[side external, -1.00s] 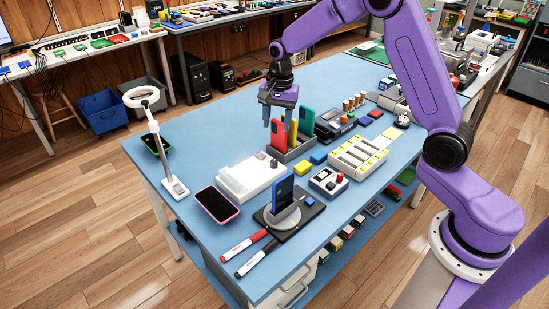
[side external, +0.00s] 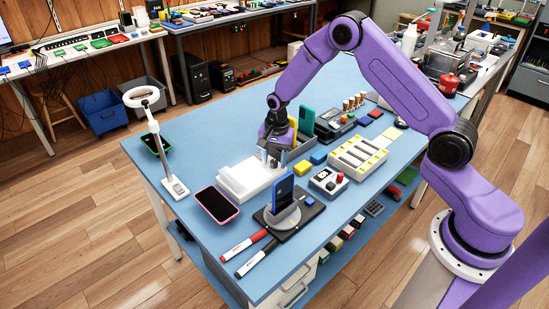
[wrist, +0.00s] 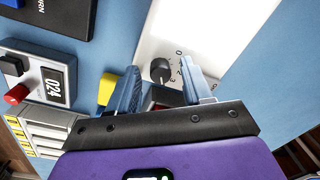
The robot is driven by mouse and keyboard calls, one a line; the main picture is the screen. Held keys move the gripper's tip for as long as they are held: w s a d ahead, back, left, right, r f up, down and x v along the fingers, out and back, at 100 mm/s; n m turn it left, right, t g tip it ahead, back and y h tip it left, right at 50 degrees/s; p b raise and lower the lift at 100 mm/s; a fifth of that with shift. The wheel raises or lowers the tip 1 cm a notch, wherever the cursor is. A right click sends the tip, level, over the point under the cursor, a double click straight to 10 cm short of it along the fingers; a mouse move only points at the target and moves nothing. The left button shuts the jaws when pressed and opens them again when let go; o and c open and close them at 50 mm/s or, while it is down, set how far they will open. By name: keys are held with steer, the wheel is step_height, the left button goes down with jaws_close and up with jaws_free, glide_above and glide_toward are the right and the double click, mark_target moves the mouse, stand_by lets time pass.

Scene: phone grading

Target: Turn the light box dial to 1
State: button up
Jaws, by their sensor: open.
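The light box (side external: 245,180) is a flat white box on the blue table, and its white top fills the upper middle of the wrist view (wrist: 205,35). Its dark round dial (wrist: 160,70) sits near one end, with small printed digits beside it. I cannot tell which digit the dial points to. My gripper (side external: 269,161) is low over the dial end of the box and hides the dial in the side view. In the wrist view my gripper (wrist: 160,68) is open, its two fingers apart with the dial between their tips. Contact with the dial cannot be made out.
A yellow block (side external: 303,167) and a small meter with a red knob (side external: 328,182) are to the right. A phone on a round stand (side external: 283,191) is in front, a pink-edged phone (side external: 216,204) at left.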

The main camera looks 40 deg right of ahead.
jaws_close()
steer(key=shift+n, duration=0.3)
steer(key=n, duration=0.8)
steer(key=shift+n, duration=0.4)
steer(key=n, duration=0.4)
steer(key=shift+d+n+g, duration=0.1)
steer(key=shift+n+g, duration=0.2)
steer(key=shift+w+n, duration=0.1)
steer(key=shift+n, duration=1.7)
